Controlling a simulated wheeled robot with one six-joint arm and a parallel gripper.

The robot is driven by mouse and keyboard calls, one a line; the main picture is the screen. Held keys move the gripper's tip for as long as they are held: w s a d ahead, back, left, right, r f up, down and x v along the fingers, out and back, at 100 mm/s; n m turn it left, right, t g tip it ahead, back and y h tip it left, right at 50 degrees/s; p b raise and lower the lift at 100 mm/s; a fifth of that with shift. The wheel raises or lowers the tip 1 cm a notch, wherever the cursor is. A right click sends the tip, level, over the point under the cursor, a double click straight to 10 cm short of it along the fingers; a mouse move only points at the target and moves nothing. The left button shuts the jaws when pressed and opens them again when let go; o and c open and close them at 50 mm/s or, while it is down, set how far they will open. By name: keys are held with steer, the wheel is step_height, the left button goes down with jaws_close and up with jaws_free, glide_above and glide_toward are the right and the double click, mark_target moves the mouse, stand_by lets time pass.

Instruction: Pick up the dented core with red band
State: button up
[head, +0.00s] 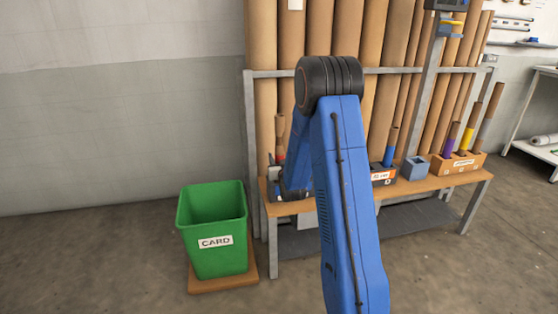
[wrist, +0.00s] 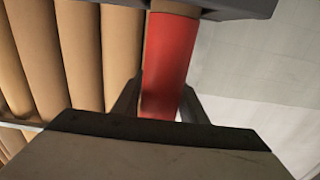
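The core with the red band (head: 281,153) stands upright at the left end of the bench, its brown upper part showing. In the wrist view its red band (wrist: 168,65) fills the space between the fingers of my gripper (wrist: 161,98). One finger lies close along each side of the band, but I cannot tell whether both press on it. In the head view my gripper is at the core, mostly hidden behind my blue arm. No dent is visible. A dark edge (wrist: 225,7) crosses the top of the wrist view near the core.
Tall brown tubes (head: 265,90) stand behind the bench (head: 415,187), along a grey rail. A dark holder (head: 383,175) with a blue-banded core, a blue-grey block (head: 416,168) and an orange holder (head: 457,164) with several cores stand rightward.

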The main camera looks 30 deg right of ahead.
steer(key=c, duration=0.6)
steer(key=shift+c, duration=0.2)
